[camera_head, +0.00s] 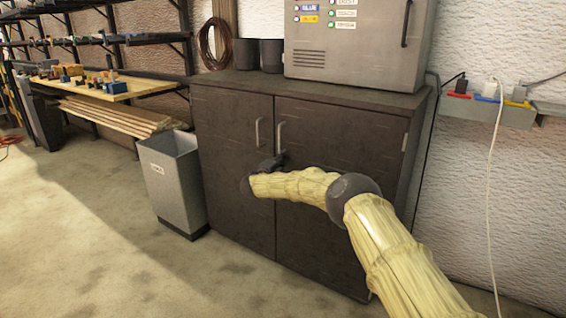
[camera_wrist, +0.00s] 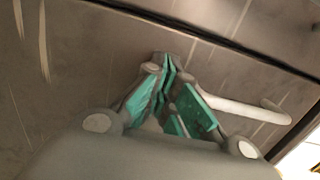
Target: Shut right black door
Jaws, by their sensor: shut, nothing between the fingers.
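The right black door (camera_head: 335,150) is the right half of a dark low cabinet. It looks flush or nearly flush with the front; I cannot tell whether a small gap is left. Its pale upright handle (camera_head: 281,137) is near the seam with the left door (camera_head: 230,140). My gripper (camera_head: 272,162) is at the door's face, by the lower end of that handle. In the wrist view my gripper's teal-padded fingers (camera_wrist: 172,98) are close to the door surface (camera_wrist: 75,75), with the handle (camera_wrist: 245,110) beside them. The fingers are shut and hold nothing. My arm covers part of the lower door.
A grey bin (camera_head: 172,185) stands left of the cabinet. A metal control box (camera_head: 350,45) and dark cylinders (camera_head: 271,55) stand on the cabinet top (camera_head: 310,92). A power strip (camera_head: 500,113) with cables hangs on the right wall. The floor in front is clear.

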